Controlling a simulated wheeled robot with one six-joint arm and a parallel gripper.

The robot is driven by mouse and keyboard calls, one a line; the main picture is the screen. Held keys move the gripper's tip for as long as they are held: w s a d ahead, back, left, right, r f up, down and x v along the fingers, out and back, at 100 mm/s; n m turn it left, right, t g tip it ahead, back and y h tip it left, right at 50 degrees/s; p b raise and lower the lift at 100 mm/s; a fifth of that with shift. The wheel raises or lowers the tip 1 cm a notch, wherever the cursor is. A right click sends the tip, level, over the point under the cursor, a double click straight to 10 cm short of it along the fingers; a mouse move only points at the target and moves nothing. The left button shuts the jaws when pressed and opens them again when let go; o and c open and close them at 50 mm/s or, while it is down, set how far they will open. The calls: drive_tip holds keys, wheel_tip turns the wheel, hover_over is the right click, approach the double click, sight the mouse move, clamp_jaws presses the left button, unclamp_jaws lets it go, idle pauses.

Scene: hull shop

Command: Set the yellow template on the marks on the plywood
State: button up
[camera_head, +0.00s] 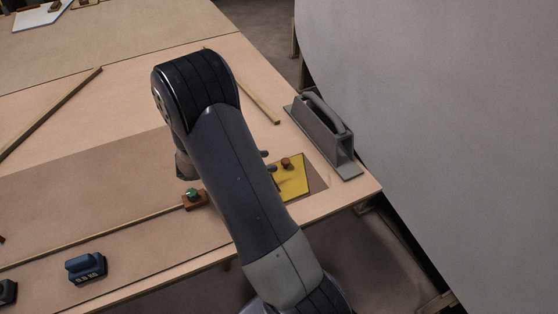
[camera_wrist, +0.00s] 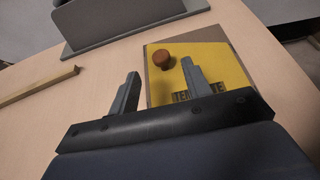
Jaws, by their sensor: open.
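The yellow template (camera_head: 295,181) is a flat plate with a brown round knob (camera_head: 286,162) and dark lettering. It lies flat near the right end of a darker brown panel on the plywood table (camera_head: 110,100). In the wrist view the template (camera_wrist: 222,62) is partly hidden by my gripper, and its knob (camera_wrist: 163,60) stands just beyond the fingertips. My gripper (camera_wrist: 160,67) is open and empty, its fingers apart. In the head view my arm hides part of the template's left side. I cannot make out marks on the plywood.
A grey handled bracket (camera_head: 325,135) stands right of the template by the table edge. A brown block with a green knob (camera_head: 193,195) lies left of my arm. A blue device (camera_head: 86,267) sits at the front left. Wooden strips lie about. A large grey hull surface (camera_head: 450,120) rises at right.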

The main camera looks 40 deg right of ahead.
drive_tip(key=shift+v, duration=2.35)
